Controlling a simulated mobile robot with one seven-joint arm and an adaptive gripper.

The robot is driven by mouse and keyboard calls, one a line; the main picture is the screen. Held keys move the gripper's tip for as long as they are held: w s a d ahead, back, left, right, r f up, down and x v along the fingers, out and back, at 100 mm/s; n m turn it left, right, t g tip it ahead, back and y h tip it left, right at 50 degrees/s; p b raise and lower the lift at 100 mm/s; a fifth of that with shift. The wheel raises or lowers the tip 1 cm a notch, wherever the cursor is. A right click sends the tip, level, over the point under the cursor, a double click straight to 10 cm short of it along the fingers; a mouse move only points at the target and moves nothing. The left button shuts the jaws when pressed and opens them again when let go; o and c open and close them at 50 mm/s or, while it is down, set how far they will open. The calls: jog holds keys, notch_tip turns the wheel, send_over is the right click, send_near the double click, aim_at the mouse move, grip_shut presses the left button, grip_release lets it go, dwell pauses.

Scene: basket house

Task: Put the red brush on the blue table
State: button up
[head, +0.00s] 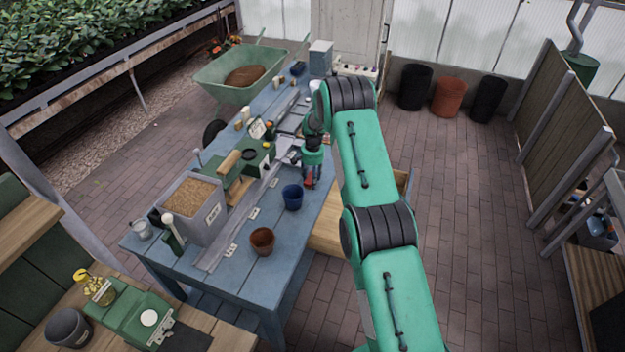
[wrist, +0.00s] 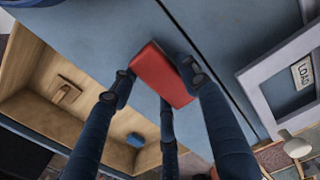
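The red brush (wrist: 163,76) shows in the wrist view as a plain red block between the dark fingers of my gripper (wrist: 158,84). The fingers lie close against its sides and appear shut on it. Bristles do not show. Behind it is the blue table (wrist: 222,28). In the head view my gripper (head: 311,176) is low at the right edge of the blue table (head: 240,283), with a bit of red below it. Whether the brush touches the tabletop, I cannot tell.
A blue pot (head: 292,198) and a brown pot (head: 262,241) stand near the gripper on the table. A grey bin (head: 205,222) and tools fill the left and back. An open wooden drawer (head: 328,232) juts out below the right edge.

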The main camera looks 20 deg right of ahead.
jog(key=shift+o, duration=0.8)
notch_tip(320, 180, up, 12)
jog(key=shift+r, duration=0.15)
dwell(0.8)
